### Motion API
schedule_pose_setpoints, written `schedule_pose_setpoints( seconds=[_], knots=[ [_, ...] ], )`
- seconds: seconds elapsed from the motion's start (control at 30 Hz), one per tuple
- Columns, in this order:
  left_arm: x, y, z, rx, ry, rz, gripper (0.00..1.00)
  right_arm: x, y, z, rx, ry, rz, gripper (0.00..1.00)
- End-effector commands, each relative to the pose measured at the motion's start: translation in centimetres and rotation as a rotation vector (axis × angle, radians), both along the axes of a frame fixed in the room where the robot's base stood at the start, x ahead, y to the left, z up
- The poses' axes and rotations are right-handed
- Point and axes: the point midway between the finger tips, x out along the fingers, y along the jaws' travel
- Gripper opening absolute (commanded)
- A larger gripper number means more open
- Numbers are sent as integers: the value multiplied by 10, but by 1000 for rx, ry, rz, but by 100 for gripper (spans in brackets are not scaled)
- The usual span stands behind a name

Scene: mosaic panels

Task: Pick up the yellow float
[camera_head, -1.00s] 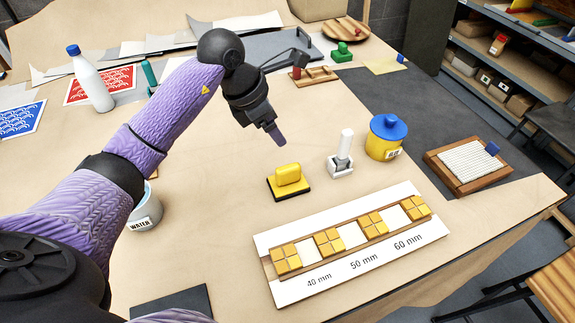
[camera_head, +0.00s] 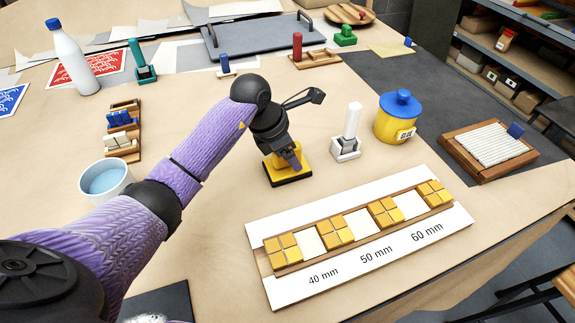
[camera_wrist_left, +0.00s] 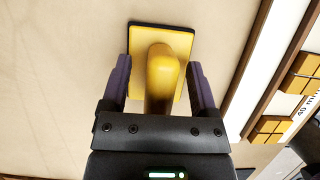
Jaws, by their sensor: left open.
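The yellow float (camera_head: 271,166) has a black base and a yellow handle, and sits on the table behind the mosaic panel. In the left wrist view the float (camera_wrist_left: 162,70) lies between my two open fingers, its rounded handle pointing toward the palm. My left gripper (camera_head: 289,160) is right over the float and hides part of it in the head view. In the left wrist view the left gripper (camera_wrist_left: 160,85) has a finger on each side of the handle, with gaps visible. My right gripper is not in view.
The white panel (camera_head: 375,272) with yellow tiles lies just in front. A white-handled tool (camera_head: 350,128) and a yellow tub with blue lid (camera_head: 396,122) stand to the right.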

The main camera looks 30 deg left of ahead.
Motion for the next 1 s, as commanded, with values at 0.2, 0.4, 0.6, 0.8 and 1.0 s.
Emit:
schedule_pose_setpoints(
  seconds=[0.2, 0.4, 0.6, 0.8, 1.0],
  knots=[
    [2, -2, -6, 2, -1, 0, 76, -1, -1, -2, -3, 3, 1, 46],
    [2, -2, -6, 1, -1, -1, 47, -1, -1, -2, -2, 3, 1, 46],
    [2, -2, -6, 1, -1, -1, 4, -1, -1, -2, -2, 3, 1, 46],
    [2, -2, -6, 1, -1, -1, 0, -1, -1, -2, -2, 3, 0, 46],
    [2, -1, -4, 1, -2, 0, 0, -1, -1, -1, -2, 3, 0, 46]
  ],
)
